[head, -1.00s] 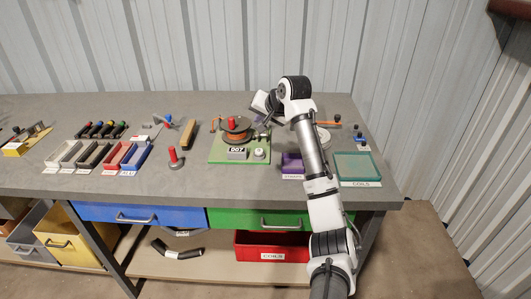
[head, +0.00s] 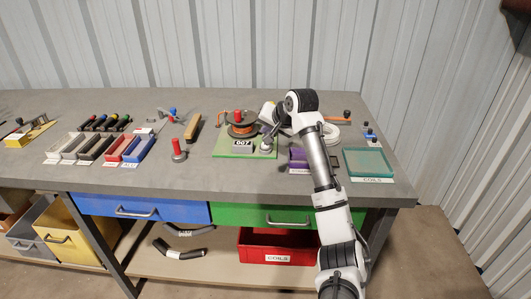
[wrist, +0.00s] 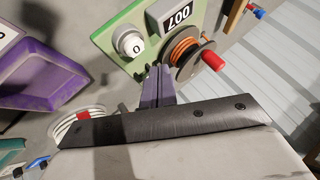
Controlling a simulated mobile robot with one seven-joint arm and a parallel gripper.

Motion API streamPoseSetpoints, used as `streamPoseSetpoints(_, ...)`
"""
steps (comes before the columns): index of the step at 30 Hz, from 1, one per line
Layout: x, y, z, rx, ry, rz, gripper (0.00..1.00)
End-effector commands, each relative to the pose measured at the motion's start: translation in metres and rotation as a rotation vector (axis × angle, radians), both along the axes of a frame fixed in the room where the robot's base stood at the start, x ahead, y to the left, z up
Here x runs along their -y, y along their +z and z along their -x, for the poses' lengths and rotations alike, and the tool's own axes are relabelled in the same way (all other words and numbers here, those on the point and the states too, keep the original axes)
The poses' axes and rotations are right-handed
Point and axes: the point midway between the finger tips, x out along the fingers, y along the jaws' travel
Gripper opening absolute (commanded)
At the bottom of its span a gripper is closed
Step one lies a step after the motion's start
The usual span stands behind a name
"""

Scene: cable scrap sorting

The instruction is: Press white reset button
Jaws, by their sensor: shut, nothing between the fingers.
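The white reset button (wrist: 131,44) is a round cap marked 0 on the green board (wrist: 104,36) of the coil winder; in the head view it shows as a small white knob (head: 266,146). A counter (wrist: 180,16) beside it reads 007, upside down in the wrist view; it also shows in the head view (head: 243,147). My gripper (wrist: 160,71) is shut and empty, its purple-grey fingers pointing at the board, close to the button and the spool. In the head view my gripper (head: 268,134) is small and partly hidden by the arm. I cannot tell whether it touches anything.
A wire spool (wrist: 187,52) with a red handle (wrist: 213,61) stands right beside the fingers. A purple bin (wrist: 45,72) is at left in the wrist view. A white cable coil (wrist: 75,128) lies nearby. A teal tray (head: 368,163) sits at the bench's right.

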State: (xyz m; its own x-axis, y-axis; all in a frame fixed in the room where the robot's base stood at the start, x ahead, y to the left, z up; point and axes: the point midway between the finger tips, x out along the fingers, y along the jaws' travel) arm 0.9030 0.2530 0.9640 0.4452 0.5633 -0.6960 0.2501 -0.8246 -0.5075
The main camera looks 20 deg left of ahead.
Motion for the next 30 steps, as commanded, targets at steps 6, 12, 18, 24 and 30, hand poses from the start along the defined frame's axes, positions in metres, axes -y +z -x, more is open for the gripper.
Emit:
streamPoseSetpoints(6,-0.001,-0.02,0.0,-0.001,0.001,-0.001,0.0)
streamPoseSetpoints(12,-0.001,-0.021,0.0,0.0,0.001,0.001,0.0)
streamPoseSetpoints(18,-0.001,-0.021,0.0,-0.001,0.001,0.0,0.0)
streamPoseSetpoints(24,0.0,-0.021,0.0,-0.001,0.001,0.0,0.0)
streamPoseSetpoints(30,0.0,-0.021,0.0,-0.001,0.001,0.0,0.0)
